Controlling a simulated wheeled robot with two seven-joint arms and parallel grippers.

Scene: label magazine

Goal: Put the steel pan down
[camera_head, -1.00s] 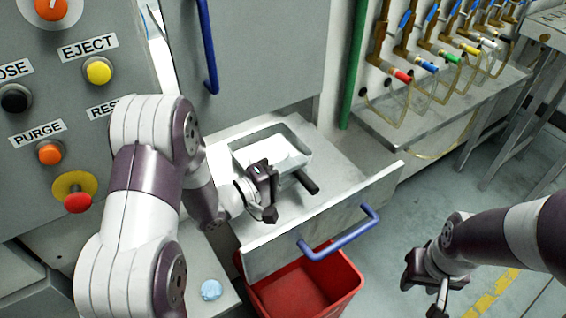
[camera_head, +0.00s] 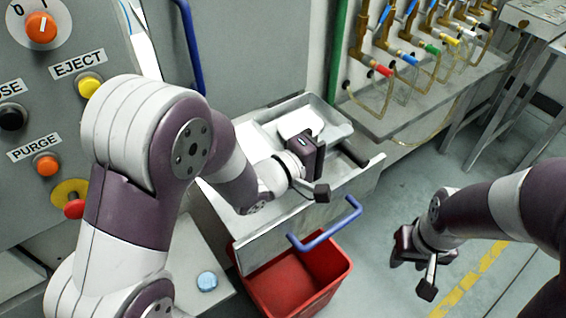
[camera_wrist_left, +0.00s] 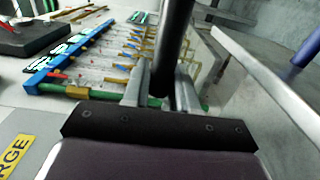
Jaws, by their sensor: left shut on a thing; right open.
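My left gripper (camera_head: 328,150) is shut on the handle. The wrist and gripper body hide part of the pan and the grip in the head view. The left wrist view shows the handle (camera_wrist_left: 172,45) between the two fingers (camera_wrist_left: 160,92). My right gripper (camera_head: 412,268) is open and empty, well to the right over the floor.
A red bin (camera_head: 325,265) stands below the drawer's blue handle (camera_head: 325,226). A button panel (camera_head: 25,115) is at the left. A shelf (camera_head: 420,105) with hoses and valves is at the back right. The floor (camera_head: 400,175) right of the drawer is clear.

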